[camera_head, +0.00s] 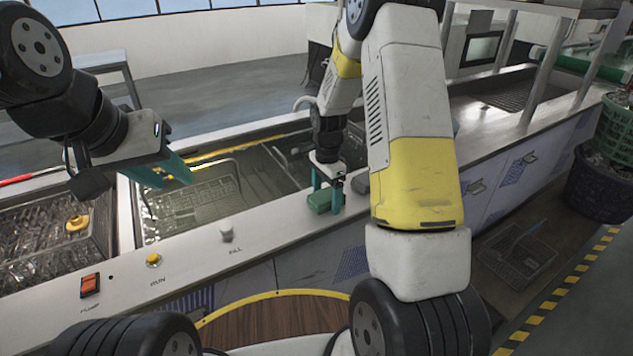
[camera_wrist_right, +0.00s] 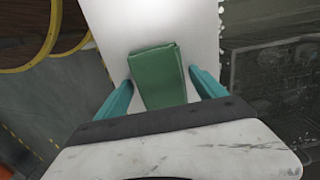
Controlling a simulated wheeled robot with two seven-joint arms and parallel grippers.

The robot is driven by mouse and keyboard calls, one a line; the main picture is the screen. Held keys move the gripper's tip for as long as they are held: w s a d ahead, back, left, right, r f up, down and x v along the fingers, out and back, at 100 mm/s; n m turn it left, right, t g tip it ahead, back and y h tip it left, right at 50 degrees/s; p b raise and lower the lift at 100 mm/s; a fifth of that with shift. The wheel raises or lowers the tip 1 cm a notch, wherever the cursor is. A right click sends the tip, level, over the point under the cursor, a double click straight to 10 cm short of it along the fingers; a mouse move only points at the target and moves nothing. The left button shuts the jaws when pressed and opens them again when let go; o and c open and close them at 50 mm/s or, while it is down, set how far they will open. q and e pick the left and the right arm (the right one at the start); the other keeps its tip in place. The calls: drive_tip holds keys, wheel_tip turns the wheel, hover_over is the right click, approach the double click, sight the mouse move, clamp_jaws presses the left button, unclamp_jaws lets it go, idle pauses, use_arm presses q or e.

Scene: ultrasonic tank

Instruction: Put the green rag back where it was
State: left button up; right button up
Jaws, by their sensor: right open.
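The green rag (camera_head: 321,201) lies folded on the white counter ledge in front of the tank. In the right wrist view the green rag (camera_wrist_right: 159,77) sits between the two teal fingers of my right gripper (camera_wrist_right: 160,88), with a gap at each side. My right gripper (camera_head: 329,190) is open and low over the ledge, one finger on each side of the rag. My left gripper (camera_head: 167,172) is empty above the left end of the tank, its teal fingers apart.
The tank (camera_head: 215,193) holds a wire basket in liquid. A white knob (camera_head: 226,230), a yellow button (camera_head: 153,259) and an orange switch (camera_head: 90,284) are on the ledge. A grey object (camera_head: 361,183) lies right of the rag. A dark basket (camera_head: 603,190) stands far right.

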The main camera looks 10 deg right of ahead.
sight(326, 195)
drive_tip(key=s+r+n+t, duration=0.1)
drive_tip(key=s+r+n, duration=0.15)
drive_tip(key=r, duration=0.75)
drive_tip(key=s+r+n+t, duration=0.1)
drive_tip(key=s+r, duration=0.2)
drive_tip(key=r, duration=0.8)
drive_tip(key=s+a+r+n+t+y, duration=0.1)
drive_tip(key=s+r+n+t, duration=0.1)
drive_tip(key=s+n, duration=0.3)
drive_tip(key=s+a+r+n+t+y, duration=0.1)
drive_tip(key=s+r+n, duration=0.4)
drive_tip(key=s, duration=0.8)
drive_tip(key=shift+s+n+t, duration=0.4)
drive_tip(key=shift+n+t, duration=0.15)
drive_tip(key=shift+t, duration=0.05)
drive_tip(key=shift+a+r, duration=0.1)
